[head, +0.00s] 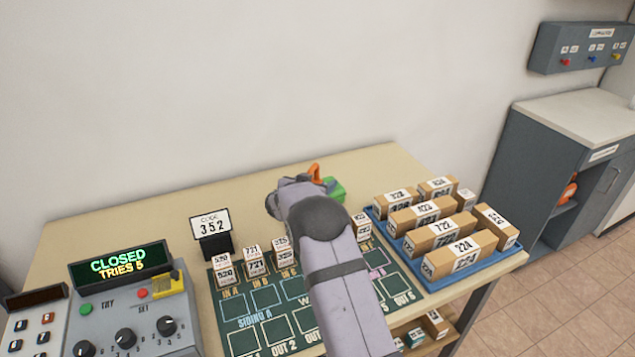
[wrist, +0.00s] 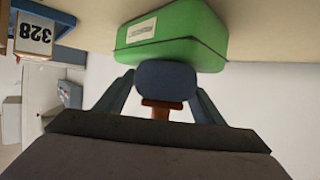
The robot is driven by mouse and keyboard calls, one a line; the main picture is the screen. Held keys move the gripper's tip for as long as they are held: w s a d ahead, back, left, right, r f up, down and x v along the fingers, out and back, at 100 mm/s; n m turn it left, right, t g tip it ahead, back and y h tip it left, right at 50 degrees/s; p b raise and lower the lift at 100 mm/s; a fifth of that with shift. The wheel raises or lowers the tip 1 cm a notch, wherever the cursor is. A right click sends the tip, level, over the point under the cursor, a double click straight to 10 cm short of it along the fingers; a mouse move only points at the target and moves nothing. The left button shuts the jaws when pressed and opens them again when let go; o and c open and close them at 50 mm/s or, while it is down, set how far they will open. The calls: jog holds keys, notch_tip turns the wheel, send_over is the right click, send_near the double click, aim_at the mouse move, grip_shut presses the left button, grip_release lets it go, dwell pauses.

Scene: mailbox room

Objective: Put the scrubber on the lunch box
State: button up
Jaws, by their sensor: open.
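The green lunch box (head: 337,190) stands at the back of the table, partly hidden behind my arm in the head view. In the upside-down wrist view, the lunch box (wrist: 178,32) is at the top. The scrubber, a rounded blue block (wrist: 165,80) with an orange-brown handle, sits against the lunch box's upper face and looks to rest on it. In the head view its orange handle (head: 314,171) shows just above the box. My gripper (wrist: 163,86) is open, with one finger on each side of the scrubber; small gaps are hard to judge.
A blue tray (head: 474,262) of numbered cartons stands to the right of the lunch box. Small numbered blocks line a green board (head: 240,306) in front. A code sign (head: 210,225) and a control panel (head: 140,305) are at left. Bare tabletop (head: 150,220) lies behind them.

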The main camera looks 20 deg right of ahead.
jog(key=shift+r, duration=0.15)
jog(key=b+v, duration=0.1)
jog(key=v, duration=1.1)
dwell(0.3)
jog(key=s+a+r+n+t+y+p, duration=0.1)
jog(key=s+a+r+n+y+p, duration=0.1)
jog(key=a+n+y, duration=0.45)
jog(key=s+a+f+g+y, duration=0.1)
jog(key=s+a+f+g, duration=0.1)
jog(key=s, duration=0.5)
jog(key=s+a+f+n+g+y+p, duration=0.1)
jog(key=s+a+f+g+y, duration=0.1)
jog(key=s, duration=0.5)
jog(key=s+a+f+n+g+y+p, duration=0.1)
jog(key=s+a, duration=0.3)
jog(key=s, duration=0.4)
jog(key=shift+a+f+g+y, duration=0.25)
jog(key=shift+a+f+g, duration=0.15)
jog(key=shift+g, duration=0.3)
jog(key=s+d+f+g+h+p, duration=0.1)
jog(key=s+d+g, duration=0.2)
jog(key=s, duration=1.1)
jog(key=shift+d+f+g, duration=0.2)
jog(key=shift+d+g, duration=0.2)
jog(key=shift+g, duration=0.2)
